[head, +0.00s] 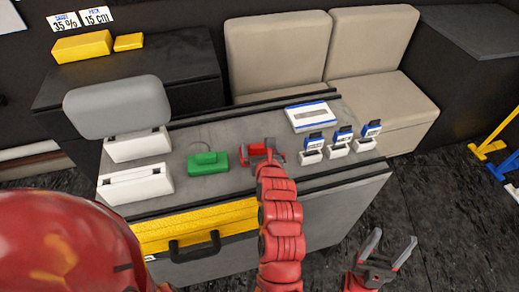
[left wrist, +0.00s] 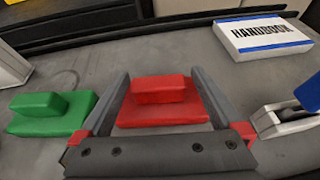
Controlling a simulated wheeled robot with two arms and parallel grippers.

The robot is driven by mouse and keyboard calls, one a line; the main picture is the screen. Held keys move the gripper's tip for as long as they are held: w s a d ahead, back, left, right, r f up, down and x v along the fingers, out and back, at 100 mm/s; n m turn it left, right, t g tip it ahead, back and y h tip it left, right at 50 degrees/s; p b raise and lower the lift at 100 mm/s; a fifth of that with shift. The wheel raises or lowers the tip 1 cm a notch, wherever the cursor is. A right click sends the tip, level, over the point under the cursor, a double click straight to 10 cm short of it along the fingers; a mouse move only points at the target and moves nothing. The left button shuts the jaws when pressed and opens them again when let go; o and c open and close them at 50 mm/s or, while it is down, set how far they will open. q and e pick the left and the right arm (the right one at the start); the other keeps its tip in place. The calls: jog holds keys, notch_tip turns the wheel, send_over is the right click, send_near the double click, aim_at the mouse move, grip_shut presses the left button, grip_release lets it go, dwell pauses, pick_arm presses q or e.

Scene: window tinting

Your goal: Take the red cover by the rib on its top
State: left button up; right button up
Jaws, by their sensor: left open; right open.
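The red cover (left wrist: 160,115) lies on the grey worktop in the left wrist view, with its raised rib (left wrist: 163,90) running left to right on top. My left gripper (left wrist: 161,74) is open, with one finger at each side of the cover and its rib. I cannot tell how far the fingertips are above the worktop. My right gripper (head: 388,247) is open and empty, low over the floor at the right of the bench.
A green cover (head: 208,163) lies left of the red one. A handbook (head: 311,116) lies behind right. Several blue-topped white holders (head: 338,150) stand at the right. White boxes (head: 136,184) and a grey pad (head: 117,106) are at the left.

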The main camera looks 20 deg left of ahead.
pick_arm(q)
jog(key=shift+x, duration=1.55)
jog(key=shift+s, duration=0.1)
jog(key=shift+c, duration=0.3)
jog(key=c, duration=1.3)
jog(key=shift+o, duration=0.2)
jog(key=shift+r, duration=0.15)
